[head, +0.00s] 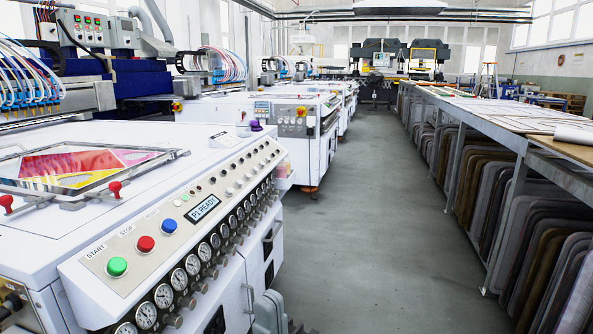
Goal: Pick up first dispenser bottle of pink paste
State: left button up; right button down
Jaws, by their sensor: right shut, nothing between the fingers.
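A small pale, pinkish see-through shape (284,168) sits at the far right end of the front white machine, past the row of gauges. It may be a dispenser bottle of pink paste, but it is too small and faint to be sure. A small purple object (256,126) and a white one (243,130) stand on top near that end. My right gripper (270,312) is low at the bottom edge, in front of the machine's side, partly cut off. It is shut and empty, well apart from the pinkish shape. My left gripper is not seen.
The front machine's sloped panel (140,243) has green, red and blue buttons and a "P1 READY" display (202,208). More white machines (290,125) stand behind. The grey aisle floor (375,220) is clear. A long rack (480,150) with hanging panels lines the right.

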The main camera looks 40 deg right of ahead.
aim_at(280, 169)
jog(key=j+z, duration=0.15)
jog(key=z, duration=0.2)
jog(key=j+z, duration=0.1)
jog(key=z, duration=0.25)
jog(key=j+z, duration=0.15)
jog(key=z, duration=0.25)
jog(key=i, duration=0.5)
jog(key=z, duration=0.05)
